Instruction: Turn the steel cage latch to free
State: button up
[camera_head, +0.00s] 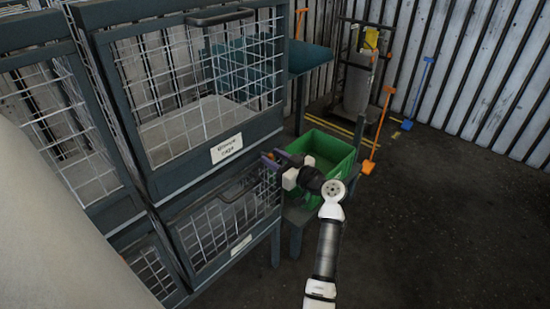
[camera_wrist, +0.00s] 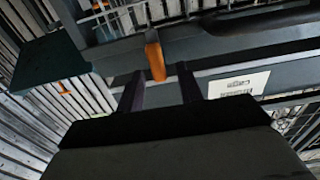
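The steel cage (camera_head: 190,180) stands at left in the head view, with wire mesh in a dark frame and a white label (camera_head: 227,149) on its lower rail. In the wrist view, an orange latch handle (camera_wrist: 155,58) sits on the cage's dark frame. My gripper (camera_head: 272,158) is at the cage's right front corner, near the label's height. In the wrist view, the two dark fingers of my gripper (camera_wrist: 159,72) are apart, with the orange handle between their tips and a gap visible on each side. In the head view the latch is mostly hidden by my gripper.
A second mesh compartment (camera_head: 235,222) lies below, with its own label. A green crate (camera_head: 325,150) stands close behind my gripper on a low stand. A teal surface (camera_head: 308,57) is further back. A trolley with a grey cylinder (camera_head: 358,82) stands by the wall. Floor at right is clear.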

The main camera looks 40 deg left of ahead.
grip_shut()
jog(key=shift+m, duration=0.4)
jog(key=m+p, duration=0.1)
jog(key=m, duration=0.3)
jog(key=m+p, duration=0.1)
jog(key=m, duration=0.4)
jog(key=m+p, duration=0.1)
jog(key=m, duration=0.3)
jog(key=shift+w+f+m, duration=0.2)
jog(key=shift+w+m, duration=0.1)
jog(key=shift+w, duration=0.1)
jog(key=shift+f+m+p, duration=0.2)
jog(key=shift+m+p, duration=0.75)
jog(key=shift+m, duration=0.65)
jog(key=shift+f+m, duration=0.1)
jog(key=shift+m, duration=0.2)
